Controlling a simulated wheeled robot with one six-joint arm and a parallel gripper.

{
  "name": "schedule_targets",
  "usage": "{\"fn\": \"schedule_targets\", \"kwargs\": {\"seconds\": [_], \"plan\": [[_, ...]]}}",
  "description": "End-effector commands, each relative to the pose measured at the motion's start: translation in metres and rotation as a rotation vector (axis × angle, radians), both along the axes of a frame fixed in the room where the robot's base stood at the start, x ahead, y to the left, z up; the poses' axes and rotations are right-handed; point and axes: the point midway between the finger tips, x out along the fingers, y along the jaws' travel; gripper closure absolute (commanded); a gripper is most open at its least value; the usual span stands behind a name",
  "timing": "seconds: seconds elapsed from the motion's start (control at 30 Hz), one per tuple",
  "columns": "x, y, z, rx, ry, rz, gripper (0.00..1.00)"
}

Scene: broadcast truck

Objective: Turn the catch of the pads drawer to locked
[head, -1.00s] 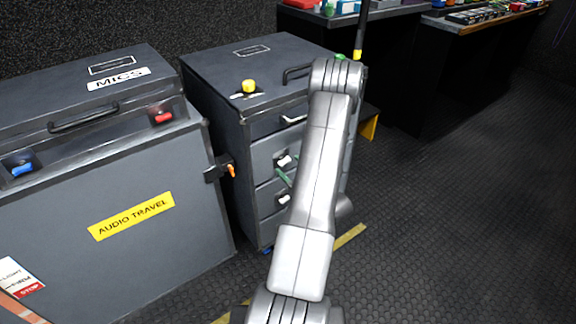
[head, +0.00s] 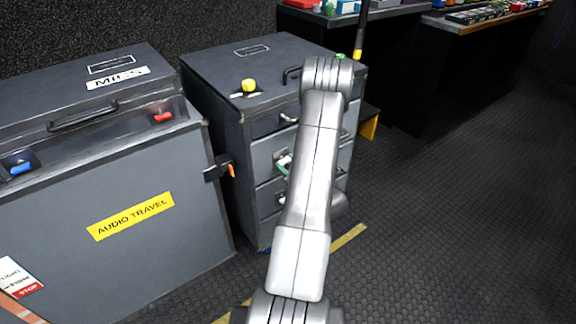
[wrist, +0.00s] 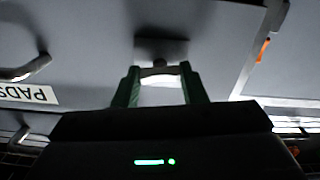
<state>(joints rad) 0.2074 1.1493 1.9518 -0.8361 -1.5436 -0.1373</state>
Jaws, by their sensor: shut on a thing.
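The pads drawer (wrist: 85,75) fills much of the wrist view, with its PADS label (wrist: 28,94) upside down on its front. The fingers are shut on the catch, one on each side. In the head view my gripper (head: 284,167) shows only as a bit of green at the drawer cabinet (head: 225,75). My arm hides most of the drawer fronts there, so I cannot read the catch's angle.
A grey case (head: 130,245) marked AUDIO TRAVEL stands left of the cabinet. An orange-tipped latch (head: 231,170) juts out between them. A yellow knob (head: 249,86) is on the cabinet top. The dark floor (head: 450,200) to the right is clear.

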Motion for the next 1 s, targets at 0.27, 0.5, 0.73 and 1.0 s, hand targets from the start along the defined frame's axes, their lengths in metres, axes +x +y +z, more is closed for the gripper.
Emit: {"fn": "schedule_targets", "kwargs": {"seconds": [0.27, 0.5, 0.73, 1.0], "plan": [[-0.0001, 0.0, -0.0013, 0.133, 0.096, 0.0, 0.85], [-0.0002, 0.0001, -0.0003, 0.149, 0.11, 0.0, 0.85], [-0.0002, 0.0001, -0.0003, 0.148, 0.109, 0.0, 0.4], [-0.0002, -0.0002, -0.0003, 0.148, 0.108, 0.0, 0.4]]}}
